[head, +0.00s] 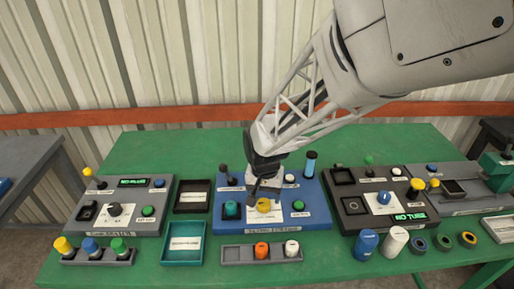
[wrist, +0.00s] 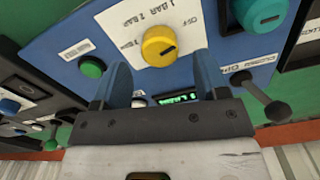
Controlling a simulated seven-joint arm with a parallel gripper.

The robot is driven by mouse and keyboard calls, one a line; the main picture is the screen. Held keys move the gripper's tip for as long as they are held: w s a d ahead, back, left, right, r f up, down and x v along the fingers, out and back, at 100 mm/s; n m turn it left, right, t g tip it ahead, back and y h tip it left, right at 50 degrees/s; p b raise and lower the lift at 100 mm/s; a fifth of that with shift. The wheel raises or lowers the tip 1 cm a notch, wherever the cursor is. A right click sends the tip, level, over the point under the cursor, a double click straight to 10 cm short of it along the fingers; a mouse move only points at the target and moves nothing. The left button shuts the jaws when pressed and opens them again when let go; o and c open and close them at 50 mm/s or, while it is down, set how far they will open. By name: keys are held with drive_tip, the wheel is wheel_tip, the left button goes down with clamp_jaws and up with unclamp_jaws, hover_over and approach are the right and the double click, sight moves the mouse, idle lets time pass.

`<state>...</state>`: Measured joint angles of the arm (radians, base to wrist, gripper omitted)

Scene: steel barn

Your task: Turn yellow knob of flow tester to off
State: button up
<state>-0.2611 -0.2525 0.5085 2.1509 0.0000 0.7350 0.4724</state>
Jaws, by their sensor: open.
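The yellow knob (head: 264,205) sits on a white dial card in the middle of the blue panel (head: 313,214). In the wrist view the yellow knob (wrist: 158,43) shows a dark pointer mark near its edge; the card beside it reads OFF, 1 BAR, 2 BAR and 3 BAR. I cannot tell surely which setting the mark faces. My gripper (head: 264,190) is over the panel, right by the knob. In the wrist view my gripper (wrist: 160,70) is open, its two blue fingers to either side of the knob's lower edge, with visible gaps and nothing held.
The blue panel also carries a teal part (head: 231,209), a green button (head: 298,206), a black-stemmed lever (wrist: 262,95) and a green display (wrist: 178,98). A grey panel (head: 150,198) stands left, a black panel (head: 345,205) right. A grey rack (head: 232,254) lies in front.

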sight(264, 202)
drive_tip(key=shift+r, duration=2.65)
drive_tip(key=shift+s+d+r, duration=0.15)
drive_tip(key=shift+d+r, duration=0.05)
drive_tip(key=shift+r, duration=0.05)
drive_tip(key=s+d+r+n+t, duration=0.1)
drive_tip(key=s+d+r, duration=0.5)
drive_tip(key=s, duration=0.3)
drive_tip(key=s+d+r+n+t, duration=0.1)
drive_tip(key=s+d+r, duration=0.5)
drive_tip(key=s, duration=0.3)
drive_tip(key=shift+s+d+r+t, duration=0.15)
drive_tip(key=shift+s+d+t, duration=0.15)
drive_tip(key=shift+s+d, duration=0.15)
